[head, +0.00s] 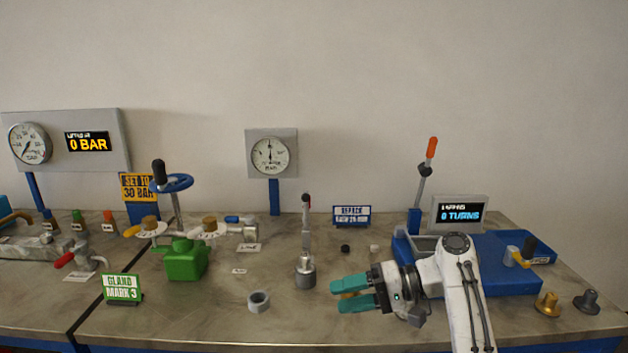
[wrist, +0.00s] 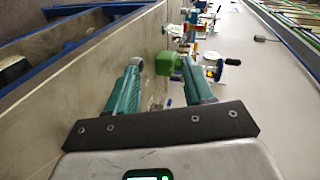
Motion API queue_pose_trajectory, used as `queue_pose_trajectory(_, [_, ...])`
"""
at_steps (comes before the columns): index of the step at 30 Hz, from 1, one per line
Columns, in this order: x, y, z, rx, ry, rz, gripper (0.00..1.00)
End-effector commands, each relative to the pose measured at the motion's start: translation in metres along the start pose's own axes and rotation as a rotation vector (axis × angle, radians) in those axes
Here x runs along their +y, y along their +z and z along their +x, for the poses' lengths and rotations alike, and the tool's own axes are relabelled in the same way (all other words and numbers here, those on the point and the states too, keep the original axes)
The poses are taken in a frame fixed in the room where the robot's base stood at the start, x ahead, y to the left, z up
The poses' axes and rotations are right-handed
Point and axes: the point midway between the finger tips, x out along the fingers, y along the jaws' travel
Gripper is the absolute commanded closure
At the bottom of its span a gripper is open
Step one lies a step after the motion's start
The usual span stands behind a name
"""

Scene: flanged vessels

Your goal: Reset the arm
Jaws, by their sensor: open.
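My gripper (head: 345,294) is on the end of my white arm, reaching in from the lower right over the bench. Its two teal fingers point left and are apart. In the wrist view my gripper (wrist: 160,88) shows both teal fingers spread, with nothing held between them. A small brass-coloured piece shows at the fingers in the head view; I cannot tell whether it touches them. The green vessel (head: 187,260) stands left of the gripper, and it also shows beyond the fingertips in the wrist view (wrist: 168,64). A grey ring (head: 259,301) lies left of my fingers.
A grey upright tool (head: 306,262) with a black-topped stem stands just left of my gripper. A blue station (head: 513,282) with a "0 TURNS" display (head: 460,214) lies behind and right of my arm. Brass (head: 547,304) and dark (head: 587,302) fittings stand at right.

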Motion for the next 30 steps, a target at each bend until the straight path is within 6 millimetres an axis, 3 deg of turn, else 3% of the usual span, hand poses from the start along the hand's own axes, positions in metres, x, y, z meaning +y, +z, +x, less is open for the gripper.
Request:
queue_pose_trajectory(11, [0.071,0.041,-0.002,0.02,0.156,0.021,0.48])
queue_pose_trajectory(17, [0.128,0.085,-0.008,0.033,0.301,0.037,0.48])
queue_pose_trajectory(20, [0.165,0.122,-0.015,0.035,0.408,0.046,0.48])
queue_pose_trajectory(24, [0.211,0.186,-0.031,0.034,0.582,0.055,0.48])
queue_pose_trajectory(30, [0.25,0.281,-0.062,0.019,0.818,0.06,0.48])
